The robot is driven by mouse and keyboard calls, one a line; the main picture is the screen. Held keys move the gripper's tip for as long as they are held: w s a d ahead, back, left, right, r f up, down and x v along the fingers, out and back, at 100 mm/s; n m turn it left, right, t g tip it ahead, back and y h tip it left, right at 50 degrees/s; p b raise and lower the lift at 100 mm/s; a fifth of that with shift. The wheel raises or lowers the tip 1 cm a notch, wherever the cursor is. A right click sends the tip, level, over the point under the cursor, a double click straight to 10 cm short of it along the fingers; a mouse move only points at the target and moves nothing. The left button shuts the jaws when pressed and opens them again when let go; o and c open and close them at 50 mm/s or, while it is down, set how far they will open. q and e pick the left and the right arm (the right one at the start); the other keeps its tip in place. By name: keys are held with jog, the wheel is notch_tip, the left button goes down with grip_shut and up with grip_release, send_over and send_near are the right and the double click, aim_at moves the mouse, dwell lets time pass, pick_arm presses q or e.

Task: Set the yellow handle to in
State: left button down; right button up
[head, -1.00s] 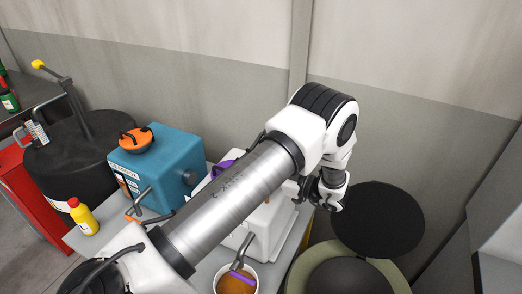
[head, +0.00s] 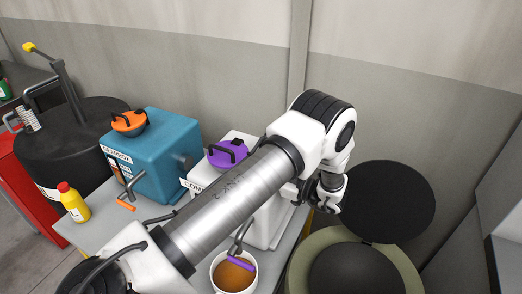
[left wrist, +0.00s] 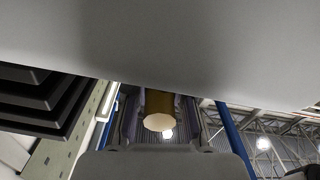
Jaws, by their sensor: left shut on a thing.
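My left gripper (head: 326,196) is low beside the right side of the white box (head: 190,178), near the wall. Its fingertips are partly hidden in the head view. In the left wrist view, my left gripper (left wrist: 160,128) is shut on a yellow-brown cylinder (left wrist: 159,104) with a pale round end. I cannot tell whether this is the yellow handle. A yellow grip (head: 28,47) tops a tilted lever on the black drum (head: 80,145) at the far left, well away from the gripper. My right gripper is not in view.
A white pot (head: 219,287) of brown contents is in front. A black disc (head: 390,200) is at the right.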

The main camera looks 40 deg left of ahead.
pick_arm(q)
jog(key=c, duration=1)
grip_release()
jog(key=shift+s+a+f, duration=0.1)
jog(key=shift+s+f, duration=0.05)
jog(key=shift+f, duration=0.15)
jog(key=shift+a, duration=0.15)
jog(key=shift+d, duration=0.2)
jog(key=v, duration=1.1)
jog(key=shift+w+d, duration=0.25)
jog(key=shift+w, duration=0.05)
